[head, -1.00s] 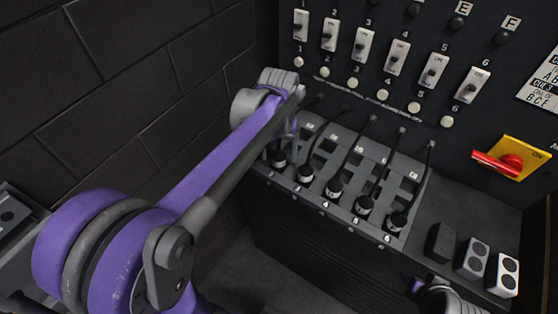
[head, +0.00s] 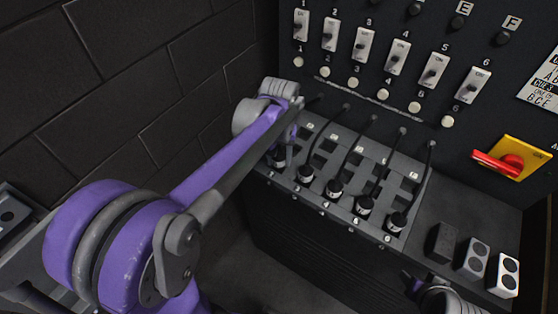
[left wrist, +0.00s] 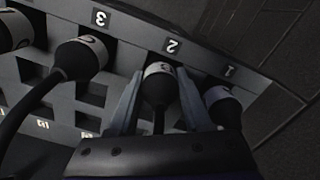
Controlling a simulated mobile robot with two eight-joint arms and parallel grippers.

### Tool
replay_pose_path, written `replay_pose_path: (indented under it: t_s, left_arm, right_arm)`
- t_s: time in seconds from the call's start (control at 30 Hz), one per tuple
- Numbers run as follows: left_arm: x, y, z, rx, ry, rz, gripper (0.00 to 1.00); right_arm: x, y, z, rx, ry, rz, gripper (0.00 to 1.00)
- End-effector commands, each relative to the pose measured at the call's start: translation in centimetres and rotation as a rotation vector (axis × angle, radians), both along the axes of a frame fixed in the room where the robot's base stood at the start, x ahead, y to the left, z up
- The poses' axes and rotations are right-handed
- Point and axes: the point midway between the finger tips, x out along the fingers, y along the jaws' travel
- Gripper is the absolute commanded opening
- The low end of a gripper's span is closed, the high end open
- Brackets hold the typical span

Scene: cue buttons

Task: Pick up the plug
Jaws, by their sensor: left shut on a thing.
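In the left wrist view a dark plug (left wrist: 159,88) with a pale band sits at the panel place marked 2. My left gripper (left wrist: 160,104) is shut on it, one finger on each side. In the head view the same plug (head: 278,158) is at the left of the row, partly covered by my arm. The fingers there are mostly hidden behind the wrist. My right gripper (head: 432,292) shows only in part at the bottom right, and its jaw opening cannot be made out.
Neighbouring plugs stand close on both sides: one at place 1 (left wrist: 222,104) and one at place 3 (left wrist: 80,58). Cables run from the plugs to the upright panel with switches. A red handle (head: 497,163) and small boxes (head: 472,258) are at the right.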

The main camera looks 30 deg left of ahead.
Motion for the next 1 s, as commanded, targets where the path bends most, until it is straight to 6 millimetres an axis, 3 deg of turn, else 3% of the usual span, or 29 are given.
replay_pose_path:
  t_s: [0.37, 0.8, 1.0]
  left_arm:
    - [0.0, 0.0, 1.0, 0.000, 0.000, 0.000, 0.00]
    - [0.0, 0.0, 8.0, 0.000, 0.000, 0.000, 0.00]
    - [0.0, 0.0, 9.9, 0.000, 0.000, 0.000, 0.00]
  right_arm:
    - [0.0, 0.0, 0.1, 0.000, -0.001, 0.000, 0.53]
    - [0.3, 0.0, 0.6, 0.000, -0.005, 0.000, 0.53]
    - [0.3, 0.0, 0.7, 0.000, -0.006, 0.000, 0.53]
